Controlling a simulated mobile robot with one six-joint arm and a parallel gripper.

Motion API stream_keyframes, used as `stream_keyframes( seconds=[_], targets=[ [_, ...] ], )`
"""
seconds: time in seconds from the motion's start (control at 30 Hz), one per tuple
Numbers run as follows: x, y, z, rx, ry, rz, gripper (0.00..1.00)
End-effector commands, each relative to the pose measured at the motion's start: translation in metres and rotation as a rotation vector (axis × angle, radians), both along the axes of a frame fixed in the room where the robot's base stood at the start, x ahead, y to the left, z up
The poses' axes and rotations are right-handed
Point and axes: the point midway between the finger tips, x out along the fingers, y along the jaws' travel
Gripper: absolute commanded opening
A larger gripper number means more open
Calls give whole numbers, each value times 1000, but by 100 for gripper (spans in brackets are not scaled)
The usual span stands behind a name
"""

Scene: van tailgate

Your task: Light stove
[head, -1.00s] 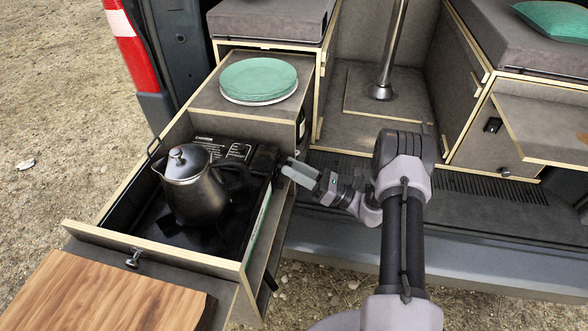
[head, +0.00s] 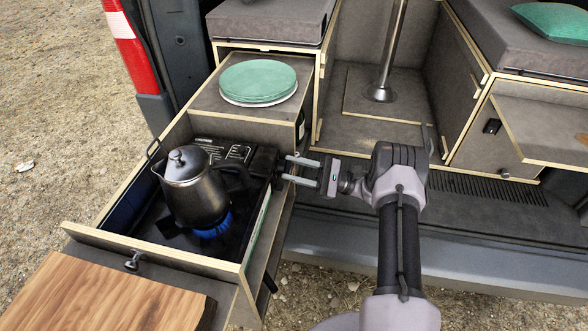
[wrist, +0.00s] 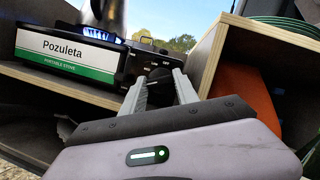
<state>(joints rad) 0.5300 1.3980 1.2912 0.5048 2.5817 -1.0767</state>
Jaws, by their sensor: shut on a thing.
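The black portable stove (head: 163,219) sits in the pulled-out drawer, and a blue flame (head: 214,228) burns on it under a dark kettle (head: 194,190). My gripper (head: 288,171) reaches in from the right at the stove's control end. In the wrist view my gripper (wrist: 160,80) has its fingers around the dark control knob (wrist: 161,74), shut on it. The fingers partly hide the knob.
The wooden drawer (head: 160,250) surrounds the stove. A wooden board (head: 105,296) is at the front left. A metal table post (head: 392,50) stands at the back.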

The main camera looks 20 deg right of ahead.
Motion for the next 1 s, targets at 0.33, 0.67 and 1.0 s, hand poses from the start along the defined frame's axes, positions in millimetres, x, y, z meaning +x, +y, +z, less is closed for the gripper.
stream_keyframes(
  seconds=[0.33,0.67,1.0],
  targets=[
    [1,0,1,-37,-67,-2,0],
    [1,-1,1,-40,-72,-2,0],
    [1,0,1,-40,-71,-1,57]
  ],
)
